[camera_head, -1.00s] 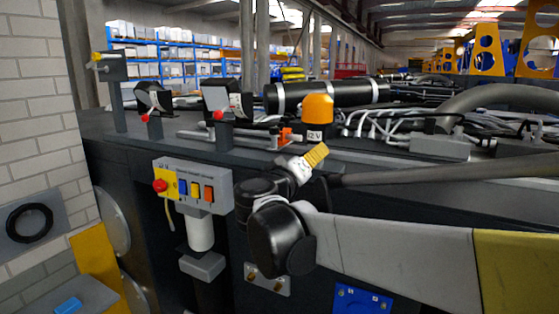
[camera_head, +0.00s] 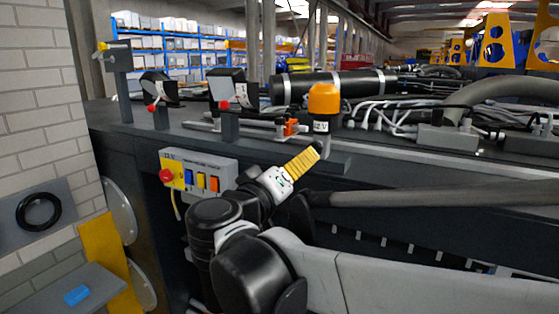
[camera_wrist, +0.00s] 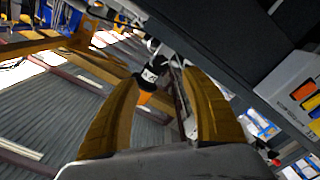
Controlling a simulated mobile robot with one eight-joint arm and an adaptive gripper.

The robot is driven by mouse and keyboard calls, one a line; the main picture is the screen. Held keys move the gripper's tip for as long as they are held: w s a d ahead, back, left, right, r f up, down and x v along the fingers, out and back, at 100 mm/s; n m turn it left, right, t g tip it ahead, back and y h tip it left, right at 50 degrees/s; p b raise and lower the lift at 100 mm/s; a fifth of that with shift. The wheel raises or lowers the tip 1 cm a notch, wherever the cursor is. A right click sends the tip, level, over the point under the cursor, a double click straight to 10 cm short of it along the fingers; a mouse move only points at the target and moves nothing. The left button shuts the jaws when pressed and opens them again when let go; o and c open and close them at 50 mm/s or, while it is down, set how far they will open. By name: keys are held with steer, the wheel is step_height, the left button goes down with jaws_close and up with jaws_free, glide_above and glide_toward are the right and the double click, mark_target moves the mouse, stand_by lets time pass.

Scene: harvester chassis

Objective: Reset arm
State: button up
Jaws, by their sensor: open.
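In the head view my gripper (camera_head: 317,153) shows as ridged yellow fingers on a white and black wrist, pointing up and right. It appears just below the orange-capped 12 V part (camera_head: 323,99), with no contact I can make out. In the wrist view my gripper (camera_wrist: 162,82) has its two yellow fingers spread apart, with nothing held between them. The orange-capped part (camera_wrist: 146,97), upside down there, shows beyond the gap, near the left finger.
A grey control box (camera_head: 226,169) with a red knob and coloured buttons is left of my wrist. The dark chassis with pipes (camera_head: 440,198) lies behind my arm. A brick wall (camera_head: 40,120) and a grey shelf with a blue block (camera_head: 77,295) are at the left.

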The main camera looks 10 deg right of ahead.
steer(key=shift+s+a, duration=0.15)
steer(key=shift+s, duration=0.05)
steer(key=s+d+f+g+y+b, duration=0.1)
steer(key=s+d+f+g+b, duration=0.15)
steer(key=f+b, duration=0.45)
steer(key=s+d+f+g+y+b, duration=0.1)
steer(key=s+d+f+b, duration=0.25)
steer(key=f, duration=0.75)
steer(key=s+d+f+g+y+b, duration=0.15)
steer(key=d+f+b, duration=0.25)
steer(key=f, duration=0.6)
steer(key=s+a+f+y+b, duration=0.1)
steer(key=s+f+b, duration=0.3)
steer(key=f, duration=0.5)
steer(key=s+a+f+m+g+y+b, duration=0.1)
steer(key=s+f+y+b, duration=0.2)
steer(key=f+b, duration=0.4)
steer(key=s+a+f+g+y+b, duration=0.1)
steer(key=s+f+y+b, duration=0.2)
steer(key=f, duration=0.9)
steer(key=s+b, duration=0.2)
steer(key=shift+s+f+m+b, duration=0.15)
steer(key=shift+m+b, duration=0.15)
